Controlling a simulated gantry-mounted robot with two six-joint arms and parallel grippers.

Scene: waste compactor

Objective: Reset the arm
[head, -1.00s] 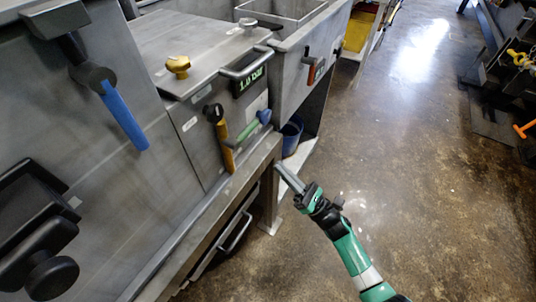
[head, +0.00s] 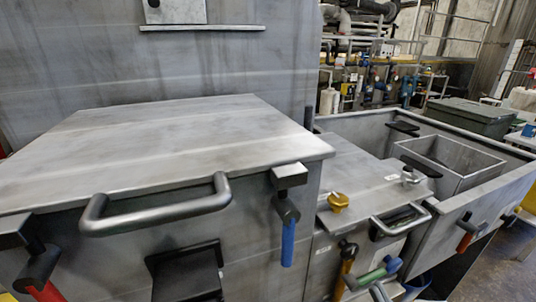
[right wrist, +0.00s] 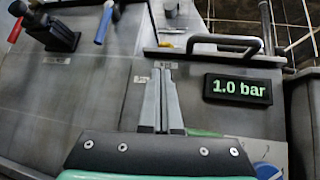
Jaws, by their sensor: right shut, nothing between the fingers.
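My right gripper (right wrist: 159,70) is shut and empty in the right wrist view, its two grey fingers side by side against the grey machine front behind them. In the head view only a small grey part, which may be its fingers (head: 379,292), shows at the bottom edge below the green lever. The rest of my right arm is out of that view. My left gripper is in neither current view.
The large compactor lid (head: 170,140) is closed, with a bar handle (head: 155,210) in front. Blue (head: 288,243) and red (head: 48,292) latch handles flank it. A smaller lid with a yellow knob (head: 338,202) and an open bin (head: 450,165) stand right. A display (right wrist: 238,89) reads 1.0 bar.

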